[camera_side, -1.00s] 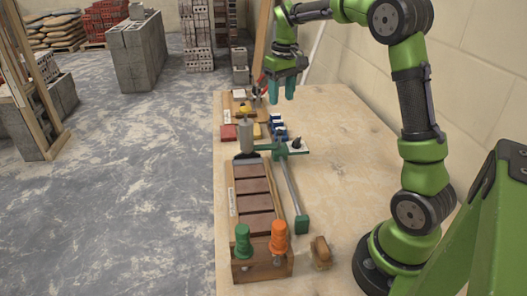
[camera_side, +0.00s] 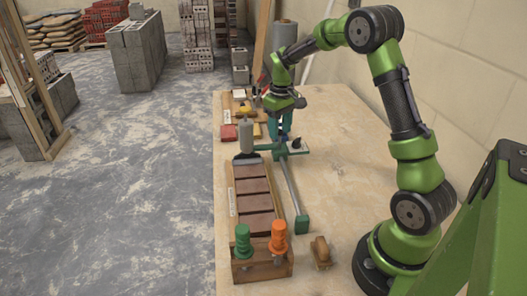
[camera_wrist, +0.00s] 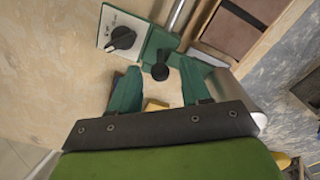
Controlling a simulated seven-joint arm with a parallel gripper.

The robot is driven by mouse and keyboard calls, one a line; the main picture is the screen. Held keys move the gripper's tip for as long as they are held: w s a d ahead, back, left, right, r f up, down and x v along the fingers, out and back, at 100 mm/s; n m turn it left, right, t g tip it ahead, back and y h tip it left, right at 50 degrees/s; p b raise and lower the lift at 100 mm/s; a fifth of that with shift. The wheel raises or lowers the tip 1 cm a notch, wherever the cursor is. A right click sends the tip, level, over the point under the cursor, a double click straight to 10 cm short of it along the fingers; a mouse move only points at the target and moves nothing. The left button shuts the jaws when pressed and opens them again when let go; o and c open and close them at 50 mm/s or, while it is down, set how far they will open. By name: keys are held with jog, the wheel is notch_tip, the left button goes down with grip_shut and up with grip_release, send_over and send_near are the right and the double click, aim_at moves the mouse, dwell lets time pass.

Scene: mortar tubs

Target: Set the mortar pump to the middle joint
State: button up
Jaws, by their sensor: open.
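The mortar pump (camera_side: 246,138), a grey cylinder on a green carriage (camera_side: 270,147), stands at the far end of the metal rail (camera_side: 288,188). The rail runs beside a wooden tray (camera_side: 234,196) with several brown bricks (camera_side: 253,186) parted by joints. In the wrist view the pump's cylinder (camera_wrist: 242,92) is partly covered by my gripper. A black round handle (camera_wrist: 160,72) on the carriage shows between my open fingers, with no clear contact. My gripper (camera_side: 280,133) points down just behind the carriage. A white plate with a black dial (camera_wrist: 122,38) sits at the carriage's side.
A wooden stand (camera_side: 262,265) with a green and an orange bottle is at the bench's near end. A wooden float (camera_side: 321,253) lies beside it. The bench's right side is clear.

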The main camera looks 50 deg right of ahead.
aim_at(280, 136)
jog(key=shift+f, duration=1.7)
grip_shut()
